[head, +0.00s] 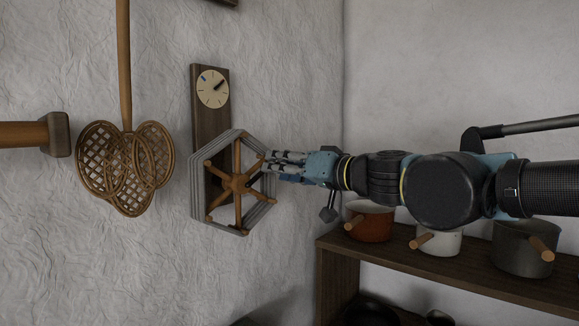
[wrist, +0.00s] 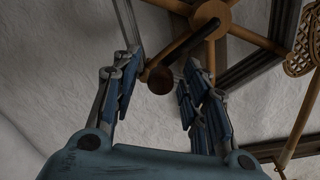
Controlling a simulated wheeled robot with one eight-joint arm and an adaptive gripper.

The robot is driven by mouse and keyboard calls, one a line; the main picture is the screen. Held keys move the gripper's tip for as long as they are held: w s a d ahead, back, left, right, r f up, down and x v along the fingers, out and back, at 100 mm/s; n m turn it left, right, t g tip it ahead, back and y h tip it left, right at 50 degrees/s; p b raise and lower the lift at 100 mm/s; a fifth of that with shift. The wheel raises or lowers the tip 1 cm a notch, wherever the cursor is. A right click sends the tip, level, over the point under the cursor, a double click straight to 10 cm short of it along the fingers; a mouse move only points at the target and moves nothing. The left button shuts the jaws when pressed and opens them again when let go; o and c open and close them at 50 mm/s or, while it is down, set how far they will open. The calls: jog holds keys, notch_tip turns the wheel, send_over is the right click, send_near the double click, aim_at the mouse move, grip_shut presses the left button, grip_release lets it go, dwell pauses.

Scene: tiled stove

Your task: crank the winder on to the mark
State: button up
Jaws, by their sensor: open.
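The winder (head: 238,183) is a hexagonal frame wound with grey yarn, with wooden spokes, on an upright dark board (head: 211,125) on the wall. Above it, a cream dial (head: 212,89) has a blue mark at its upper left; its dark hand points to the upper right. My gripper (head: 270,163) reaches in from the right, in front of the winder's right side. In the wrist view, a dark crank arm runs from the wooden hub (wrist: 211,14) to a round brown knob (wrist: 160,80). The knob appears between my open fingers, with gaps on both sides. In the head view my fingers hide the knob.
A woven carpet beater (head: 125,168) hangs left of the winder. A wooden piece (head: 30,134) juts in at the left edge. Below my arm at the right, a wooden shelf (head: 440,268) holds an orange pot (head: 371,222), a white pot (head: 436,241) and a grey pot (head: 520,250).

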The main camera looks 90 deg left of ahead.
jog(key=v, duration=1.1)
jog(key=shift+w+d, duration=0.25)
jog(key=shift+w, duration=0.05)
